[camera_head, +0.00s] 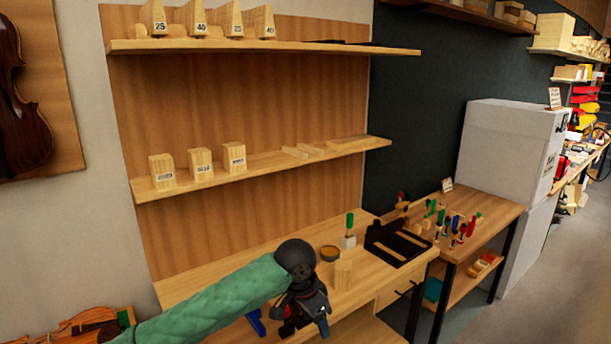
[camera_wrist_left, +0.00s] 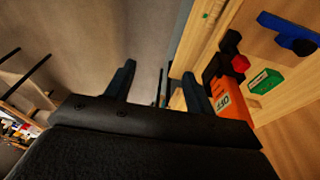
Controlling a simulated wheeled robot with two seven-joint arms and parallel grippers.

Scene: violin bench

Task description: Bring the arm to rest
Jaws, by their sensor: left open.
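My left arm (camera_head: 215,303), in a green sleeve, reaches in from the lower left in the head view, over the front of the workbench (camera_head: 210,283). My left gripper (camera_head: 314,315) points down by the bench's front edge. In the left wrist view its two dark fingers (camera_wrist_left: 158,90) stand apart with nothing between them, and floor shows beyond. An orange item with lettering (camera_wrist_left: 229,98) appears just beside the right finger; whether they touch I cannot tell. My right gripper is not in view.
Near the gripper lie a blue tool (camera_wrist_left: 288,32) and a green block (camera_wrist_left: 264,81). A wooden block (camera_head: 343,274), a round tin (camera_head: 330,253) and a black tray (camera_head: 398,243) stand further right on the bench. Shelves (camera_head: 270,162) with blocks hang behind. A violin (camera_head: 75,328) lies lower left.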

